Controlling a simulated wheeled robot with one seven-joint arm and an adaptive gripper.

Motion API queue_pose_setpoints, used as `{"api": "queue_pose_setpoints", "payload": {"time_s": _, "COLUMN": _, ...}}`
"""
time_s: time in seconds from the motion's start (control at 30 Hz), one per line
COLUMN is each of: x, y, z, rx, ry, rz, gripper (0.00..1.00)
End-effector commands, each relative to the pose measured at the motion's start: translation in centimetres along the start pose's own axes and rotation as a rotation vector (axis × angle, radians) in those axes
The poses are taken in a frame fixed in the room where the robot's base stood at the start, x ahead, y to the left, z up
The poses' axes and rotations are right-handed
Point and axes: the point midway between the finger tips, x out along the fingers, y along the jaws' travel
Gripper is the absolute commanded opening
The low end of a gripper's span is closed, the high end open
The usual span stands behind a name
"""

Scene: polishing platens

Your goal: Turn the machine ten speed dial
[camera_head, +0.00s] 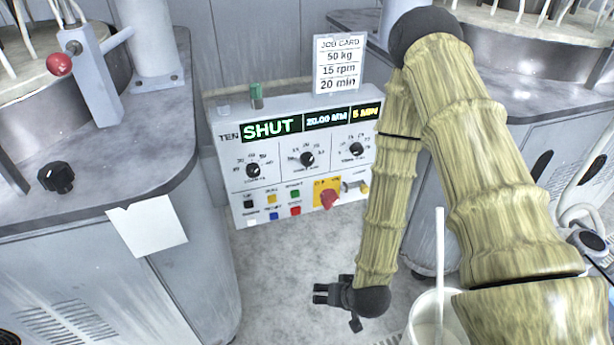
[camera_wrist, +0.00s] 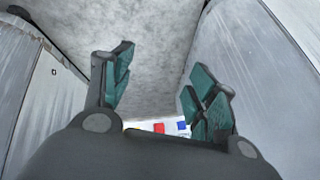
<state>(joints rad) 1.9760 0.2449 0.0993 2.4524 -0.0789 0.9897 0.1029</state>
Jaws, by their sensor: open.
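The machine ten control panel (camera_head: 330,177) is a white box between two machines, with a display reading SHUT, 20.00 MM and a 5 MIN field. Three black dials sit in a row below the display: a left dial (camera_head: 253,170), a middle dial (camera_head: 307,159) and a right dial (camera_head: 356,149). Their labels are too small to read, so I cannot tell which is the speed dial. My gripper (camera_head: 320,294) is open and empty, below and in front of the panel, apart from it. In the wrist view its fingers (camera_wrist: 158,88) are spread, with coloured panel buttons (camera_wrist: 160,128) partly hidden behind the gripper body.
A job card (camera_head: 339,64) reads 50 kg, 15 rpm, 20 min. A red knob (camera_head: 328,198) on yellow sits below the dials. A red-balled lever (camera_head: 60,64) and black knob (camera_head: 56,177) are left. A white bucket (camera_head: 428,322) stands near my arm.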

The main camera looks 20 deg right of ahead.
Motion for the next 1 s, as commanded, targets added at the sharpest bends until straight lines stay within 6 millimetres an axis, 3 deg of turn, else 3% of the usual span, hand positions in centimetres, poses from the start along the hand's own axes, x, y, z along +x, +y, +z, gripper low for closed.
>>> {"api": "queue_pose_setpoints", "payload": {"time_s": 0.03, "x": 1.4, "y": -0.6, "z": -2.2, "rx": 0.037, "ry": 0.081, "rz": -0.038, "gripper": 0.58}}
{"api": "queue_pose_setpoints", "payload": {"time_s": 0.07, "x": 1.5, "y": -1.2, "z": -3.7, "rx": 0.059, "ry": 0.126, "rz": -0.061, "gripper": 0.58}}
{"api": "queue_pose_setpoints", "payload": {"time_s": 0.23, "x": 0.7, "y": -3.8, "z": -12.1, "rx": 0.182, "ry": 0.382, "rz": -0.193, "gripper": 0.58}}
{"api": "queue_pose_setpoints", "payload": {"time_s": 0.4, "x": -2.3, "y": -5.5, "z": -19.4, "rx": 0.301, "ry": 0.624, "rz": -0.333, "gripper": 0.58}}
{"api": "queue_pose_setpoints", "payload": {"time_s": 0.5, "x": -4.5, "y": -6.0, "z": -22.6, "rx": 0.359, "ry": 0.738, "rz": -0.404, "gripper": 0.58}}
{"api": "queue_pose_setpoints", "payload": {"time_s": 0.73, "x": -8.2, "y": -6.4, "z": -26.4, "rx": 0.433, "ry": 0.882, "rz": -0.499, "gripper": 0.58}}
{"api": "queue_pose_setpoints", "payload": {"time_s": 1.0, "x": -7.9, "y": -6.9, "z": -28.4, "rx": 0.442, "ry": 0.900, "rz": -0.511, "gripper": 0.58}}
